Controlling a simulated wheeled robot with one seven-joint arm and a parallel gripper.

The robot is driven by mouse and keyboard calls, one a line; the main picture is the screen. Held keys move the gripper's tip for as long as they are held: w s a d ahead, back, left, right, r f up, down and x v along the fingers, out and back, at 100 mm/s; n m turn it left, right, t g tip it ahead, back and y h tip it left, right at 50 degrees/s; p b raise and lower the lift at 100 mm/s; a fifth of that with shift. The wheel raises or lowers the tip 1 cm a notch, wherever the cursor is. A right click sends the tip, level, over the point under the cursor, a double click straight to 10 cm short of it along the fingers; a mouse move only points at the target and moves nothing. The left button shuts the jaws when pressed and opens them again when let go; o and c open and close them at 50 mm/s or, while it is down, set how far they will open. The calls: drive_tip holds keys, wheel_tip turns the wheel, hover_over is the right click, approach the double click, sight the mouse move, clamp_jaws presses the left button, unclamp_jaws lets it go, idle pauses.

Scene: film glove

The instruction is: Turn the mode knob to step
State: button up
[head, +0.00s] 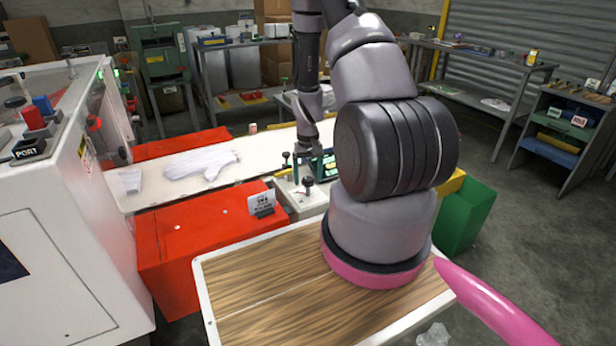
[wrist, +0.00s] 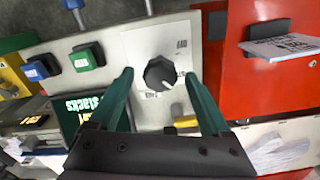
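The mode knob (wrist: 160,73) is round and black with a pale pointer mark toward its lower right in the wrist view. It sits on a white label plate (wrist: 140,42) on a pale control panel. Small labels surround it, too small and turned to read surely. My gripper (wrist: 160,76) is open, with its green fingers apart and the knob between their tips in the picture. I cannot tell whether either finger touches the knob.
A blue button (wrist: 40,67) and a green button (wrist: 86,57) are beside the plate. A sign (wrist: 283,46) stands on the red cabinet (wrist: 246,82). White gloves (head: 203,163) lie on the belt. A wooden-topped table (head: 270,300) is in front.

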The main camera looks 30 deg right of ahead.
sight(308, 179)
wheel_tip(308, 179, up, 11)
idle(0.5)
drive_tip(key=shift+f, duration=0.1)
